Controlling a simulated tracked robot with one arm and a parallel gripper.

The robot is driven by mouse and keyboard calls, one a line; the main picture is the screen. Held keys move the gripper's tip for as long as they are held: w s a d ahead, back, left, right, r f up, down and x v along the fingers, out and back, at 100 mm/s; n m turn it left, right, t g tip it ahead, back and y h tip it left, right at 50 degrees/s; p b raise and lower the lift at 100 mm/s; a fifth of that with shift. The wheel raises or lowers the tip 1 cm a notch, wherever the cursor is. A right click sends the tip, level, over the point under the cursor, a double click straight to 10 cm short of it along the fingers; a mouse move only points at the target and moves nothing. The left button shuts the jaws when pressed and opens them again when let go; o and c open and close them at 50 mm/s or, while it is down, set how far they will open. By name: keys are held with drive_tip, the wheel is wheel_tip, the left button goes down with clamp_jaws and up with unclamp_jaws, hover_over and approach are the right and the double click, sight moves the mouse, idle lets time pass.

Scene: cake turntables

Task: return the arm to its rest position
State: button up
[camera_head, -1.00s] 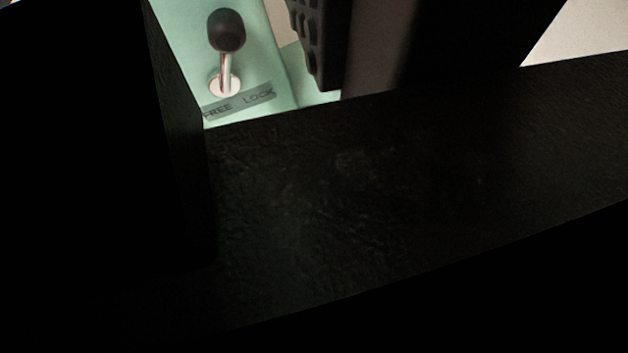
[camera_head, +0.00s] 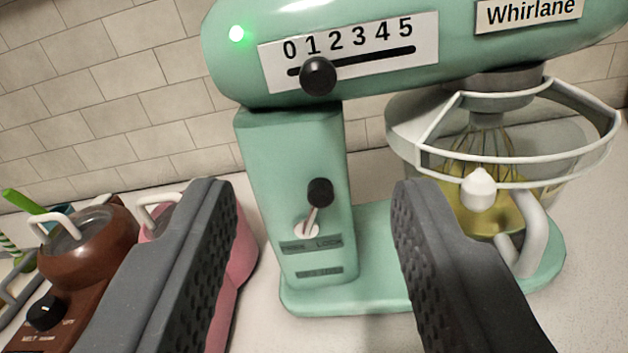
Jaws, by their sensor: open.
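My gripper (camera_head: 305,190) is open and empty, its two dark grey ridged fingers well apart at the bottom of the view. The green stand mixer (camera_head: 300,140) shows between and beyond the fingers. Its lock lever (camera_head: 317,203), with a black knob, stands on the column above a FREE/LOCK label and shows in the gap, apart from both fingers. The lever's knob leans to the right, toward the LOCK side. The speed slider knob (camera_head: 318,76) sits near 1 on the 0–5 scale.
A green light (camera_head: 236,34) glows on the mixer head. The glass bowl (camera_head: 570,150) holds yellow batter and a whisk behind a white wire guard (camera_head: 500,175). A brown melting pot (camera_head: 90,240) and a pink appliance (camera_head: 238,255) stand at left. A tiled wall (camera_head: 110,90) is behind.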

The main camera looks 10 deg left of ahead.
drive_tip(key=s+d+r+n+g, duration=0.15)
drive_tip(key=d+r, duration=0.25)
drive_tip(key=r, duration=0.4)
drive_tip(key=s+d+r+y, duration=0.1)
drive_tip(key=s+d+r, duration=0.2)
drive_tip(key=r, duration=0.4)
drive_tip(key=s+d+r+g, duration=0.15)
drive_tip(key=d+r, duration=0.25)
drive_tip(key=r, duration=0.4)
drive_tip(key=s+d+r+h, duration=0.1)
drive_tip(key=s+d+r, duration=0.5)
drive_tip(key=s+d, duration=0.2)
drive_tip(key=shift+s+r, duration=0.2)
drive_tip(key=shift+r, duration=0.1)
drive_tip(key=shift+d+n, duration=0.1)
drive_tip(key=shift+n, duration=0.15)
idle(1.0)
